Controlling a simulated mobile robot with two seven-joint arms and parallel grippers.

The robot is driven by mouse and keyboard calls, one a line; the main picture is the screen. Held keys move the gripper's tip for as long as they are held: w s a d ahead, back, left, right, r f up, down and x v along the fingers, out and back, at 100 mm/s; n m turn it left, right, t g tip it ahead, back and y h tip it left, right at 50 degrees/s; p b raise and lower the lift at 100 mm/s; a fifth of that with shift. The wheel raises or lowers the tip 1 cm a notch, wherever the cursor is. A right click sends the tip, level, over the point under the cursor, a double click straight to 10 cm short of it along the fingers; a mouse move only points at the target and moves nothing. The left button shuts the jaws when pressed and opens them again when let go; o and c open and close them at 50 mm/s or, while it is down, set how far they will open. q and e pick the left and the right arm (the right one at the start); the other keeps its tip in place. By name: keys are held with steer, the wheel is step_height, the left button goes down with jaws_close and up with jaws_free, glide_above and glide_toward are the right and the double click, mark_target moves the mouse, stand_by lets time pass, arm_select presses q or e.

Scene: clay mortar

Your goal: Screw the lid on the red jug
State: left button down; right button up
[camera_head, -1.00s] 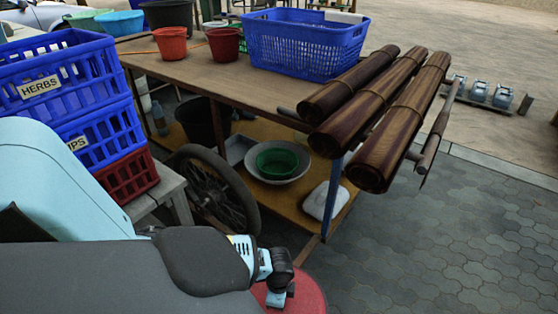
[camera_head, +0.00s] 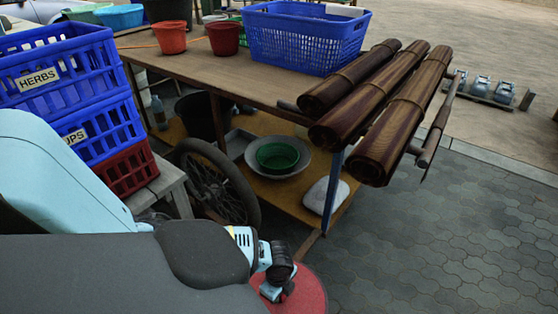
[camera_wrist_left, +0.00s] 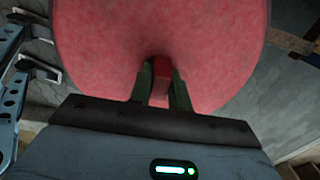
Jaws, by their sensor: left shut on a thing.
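My left gripper (camera_wrist_left: 160,88) is shut on a small red knob (camera_wrist_left: 160,68), which stands out from the middle of a broad red disc, the lid (camera_wrist_left: 100,50). In the head view my left gripper (camera_head: 277,285) is over the red disc (camera_head: 312,290) at the bottom edge, and part of the disc is cut off. I cannot make out the red jug itself, nor tell whether anything is under the disc. My right gripper does not show.
A wooden table (camera_head: 190,68) stands ahead with red pots, a blue basket (camera_head: 305,38) and rolled mats (camera_head: 375,110) overhanging its right end. Stacked crates (camera_head: 70,95) stand at left. A spoked wheel (camera_head: 225,190) leans below the table. Paved floor (camera_head: 460,235) at right is open.

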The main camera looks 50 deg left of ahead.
arm_select(q)
steer(key=shift+s+d+f+m+b, duration=0.1)
steer(key=shift+m+b, duration=0.1)
steer(key=shift+m, duration=0.95)
steer(key=shift+s+f+m+b, duration=0.1)
steer(key=shift+m+b, duration=0.1)
steer(key=shift+m, duration=0.95)
steer(key=shift+m, duration=1.1)
steer(key=shift+b, duration=0.3)
steer(key=m, duration=0.3)
steer(key=shift+s, duration=0.1)
steer(key=c, duration=1.3)
jaws_free()
steer(key=shift+o, duration=0.5)
steer(key=shift+r, duration=0.1)
steer(key=shift+w, duration=0.3)
